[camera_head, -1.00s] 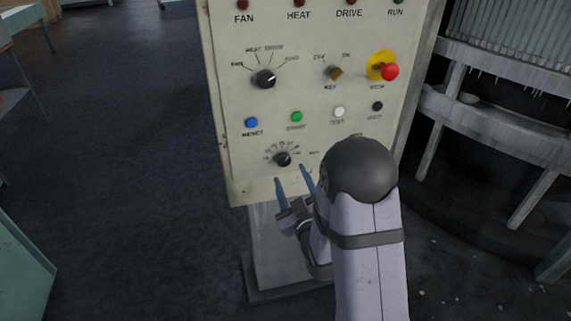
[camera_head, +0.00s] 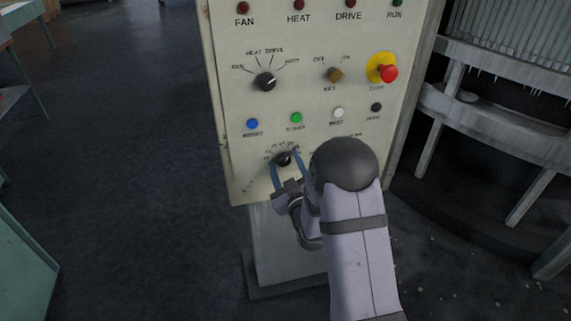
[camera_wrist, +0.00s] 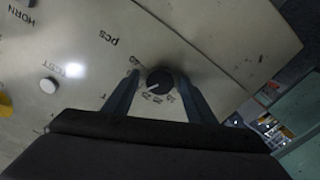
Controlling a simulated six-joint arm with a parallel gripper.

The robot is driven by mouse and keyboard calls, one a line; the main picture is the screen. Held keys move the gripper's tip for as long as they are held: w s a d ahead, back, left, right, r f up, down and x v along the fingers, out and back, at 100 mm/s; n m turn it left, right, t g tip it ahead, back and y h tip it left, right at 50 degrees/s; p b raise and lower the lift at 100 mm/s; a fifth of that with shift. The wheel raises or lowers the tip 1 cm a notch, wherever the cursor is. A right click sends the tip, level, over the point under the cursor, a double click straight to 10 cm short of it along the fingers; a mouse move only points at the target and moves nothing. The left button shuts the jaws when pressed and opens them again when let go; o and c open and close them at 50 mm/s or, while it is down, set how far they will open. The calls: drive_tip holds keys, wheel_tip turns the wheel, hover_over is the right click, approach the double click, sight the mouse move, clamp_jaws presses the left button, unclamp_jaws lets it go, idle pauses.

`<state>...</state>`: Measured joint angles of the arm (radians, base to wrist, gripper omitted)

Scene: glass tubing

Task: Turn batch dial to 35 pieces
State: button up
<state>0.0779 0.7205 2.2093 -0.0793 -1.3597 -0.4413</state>
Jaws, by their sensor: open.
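The batch dial (camera_head: 283,159) is a small black round knob low on the cream control panel, with a ring of printed marks around it. In the wrist view the dial (camera_wrist: 159,82) shows a white pointer line toward the lower left; the numbers near it are too blurred to read surely. "pcs" is printed on the panel nearby. My gripper (camera_head: 285,166) is open, with one blue-grey finger on each side of the dial. In the wrist view the gripper (camera_wrist: 158,90) also straddles the knob, with fingers seemingly apart from it.
Above the dial are a blue button (camera_head: 252,124), a green button (camera_head: 296,118), a white button (camera_head: 338,112) and a black button (camera_head: 376,107). Higher are a black selector knob (camera_head: 265,82), a key switch (camera_head: 335,75) and a red stop button (camera_head: 389,73) on yellow.

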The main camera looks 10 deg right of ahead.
drive_tip(key=c, duration=1)
drive_tip(key=shift+c, duration=0.2)
drive_tip(key=shift+m+b, duration=0.3)
drive_tip(key=shift+f+m+b, duration=0.1)
drive_tip(key=shift+m+b, duration=0.8)
drive_tip(key=shift+m, duration=0.2)
drive_tip(key=shift+m+b, duration=0.85)
drive_tip(key=shift+m, duration=0.65)
drive_tip(key=o, duration=1)
drive_tip(key=shift+o, duration=0.2)
drive_tip(key=shift+s, duration=0.1)
